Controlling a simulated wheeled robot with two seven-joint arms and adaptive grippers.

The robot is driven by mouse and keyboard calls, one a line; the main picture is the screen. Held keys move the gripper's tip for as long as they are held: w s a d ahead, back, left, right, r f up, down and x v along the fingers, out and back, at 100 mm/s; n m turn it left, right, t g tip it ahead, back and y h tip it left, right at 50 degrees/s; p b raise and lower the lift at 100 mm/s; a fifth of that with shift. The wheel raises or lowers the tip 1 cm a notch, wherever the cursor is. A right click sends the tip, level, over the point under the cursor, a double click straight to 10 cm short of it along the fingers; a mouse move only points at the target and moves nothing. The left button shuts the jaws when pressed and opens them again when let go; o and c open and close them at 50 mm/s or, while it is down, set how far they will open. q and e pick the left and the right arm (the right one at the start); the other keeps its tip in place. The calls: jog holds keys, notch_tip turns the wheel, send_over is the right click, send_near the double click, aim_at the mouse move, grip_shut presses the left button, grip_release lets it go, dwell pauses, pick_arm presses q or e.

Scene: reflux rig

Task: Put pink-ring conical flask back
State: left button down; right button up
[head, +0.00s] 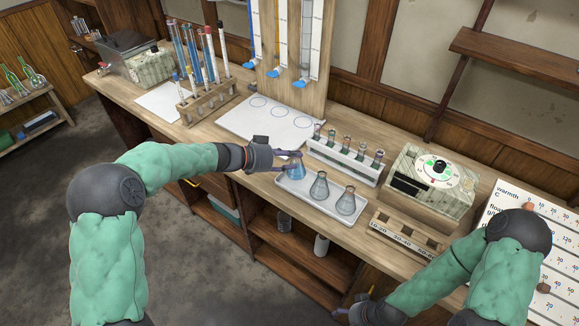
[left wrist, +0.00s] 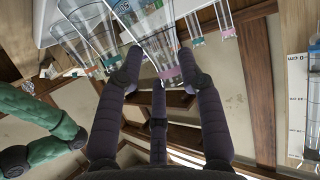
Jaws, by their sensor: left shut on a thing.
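My left gripper (head: 285,160) is shut on a conical flask (head: 296,170) with blue liquid, at the left end of the white tray (head: 331,212). In the left wrist view a pink ring (left wrist: 170,73) shows on the flask between my fingers. I cannot tell whether the flask touches the tray. Two other conical flasks (head: 319,188) (head: 346,203) with greyish contents stand in the tray to its right. My right gripper (head: 362,308) is low at the bottom edge, in front of the bench, and its fingers are too small to read.
Behind the tray stands a white rack (head: 345,160) of small vials. A dial heater (head: 432,180) and a slotted wooden holder (head: 408,236) are to the right. A white sheet with blue circles (head: 268,125) and a wooden test-tube rack (head: 208,103) are to the left.

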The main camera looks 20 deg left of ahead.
pick_arm(q)
notch_tip(320, 180, down, 3)
jog(key=shift+r+b, duration=0.1)
jog(key=shift+b, duration=0.75)
jog(key=c, duration=0.8)
grip_release()
jog(key=shift+s+a+r, duration=0.15)
jog(key=shift+a, duration=0.05)
jog(key=shift+p+v, duration=2.15)
jog(key=shift+v, duration=3.6)
